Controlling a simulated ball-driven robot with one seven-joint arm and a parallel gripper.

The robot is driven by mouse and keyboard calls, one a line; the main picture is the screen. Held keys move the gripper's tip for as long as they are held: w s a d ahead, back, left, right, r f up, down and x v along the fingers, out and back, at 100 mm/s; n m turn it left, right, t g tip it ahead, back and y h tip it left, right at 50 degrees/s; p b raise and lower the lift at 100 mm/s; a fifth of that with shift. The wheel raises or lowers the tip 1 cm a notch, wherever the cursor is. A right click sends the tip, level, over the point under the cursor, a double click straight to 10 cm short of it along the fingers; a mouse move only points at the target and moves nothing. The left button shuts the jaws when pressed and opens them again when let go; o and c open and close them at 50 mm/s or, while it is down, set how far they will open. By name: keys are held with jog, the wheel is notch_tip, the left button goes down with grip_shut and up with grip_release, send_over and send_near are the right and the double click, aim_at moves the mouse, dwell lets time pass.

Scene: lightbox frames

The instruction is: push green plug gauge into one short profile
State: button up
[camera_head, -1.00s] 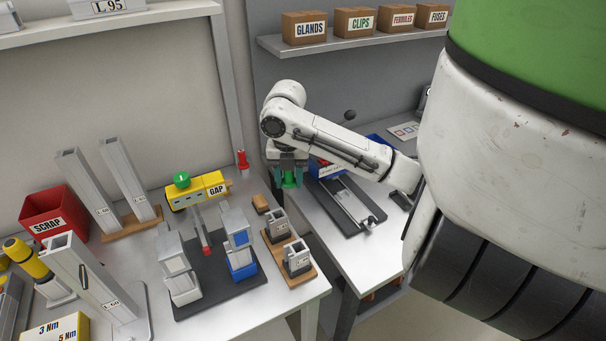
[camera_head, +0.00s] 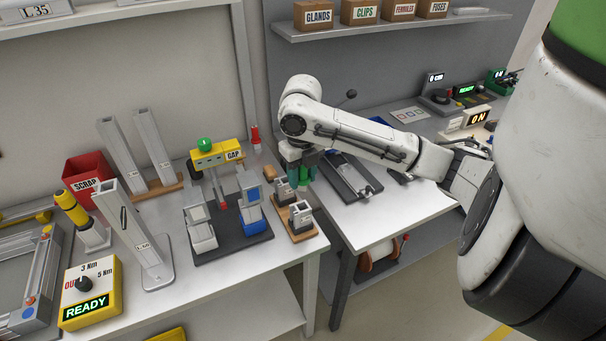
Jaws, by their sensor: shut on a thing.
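My gripper (camera_head: 302,180) is shut on the green plug gauge (camera_head: 303,174), whose green body shows below and between the fingers. Two short grey profiles stand on a wooden block at the right part of the bench. The far short profile (camera_head: 283,190) is just left of and below the gripper in the picture. The near short profile (camera_head: 300,214) is closer to the table's front right corner. The gauge appears above and behind them, apart from both. Its lower tip is too small to make out.
A dark fixture (camera_head: 232,241) with grey and blue blocks stands left of the short profiles. A yellow GAP gauge (camera_head: 216,157) and a red-handled piece (camera_head: 255,137) are behind. Tall profiles (camera_head: 148,141), a SCRAP bin (camera_head: 87,172) and a READY box (camera_head: 90,290) stand left.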

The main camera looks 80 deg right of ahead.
jog(key=shift+f, duration=0.15)
jog(key=shift+f+b, duration=2.7)
jog(key=shift+f, duration=0.1)
jog(key=shift+f+b, duration=0.6)
jog(key=shift+b, duration=0.35)
jog(key=shift+r, duration=0.35)
jog(key=shift+f+b, duration=0.3)
jog(key=shift+b, duration=0.2)
dwell(2.1)
jog(key=shift+r, duration=0.3)
dwell(0.9)
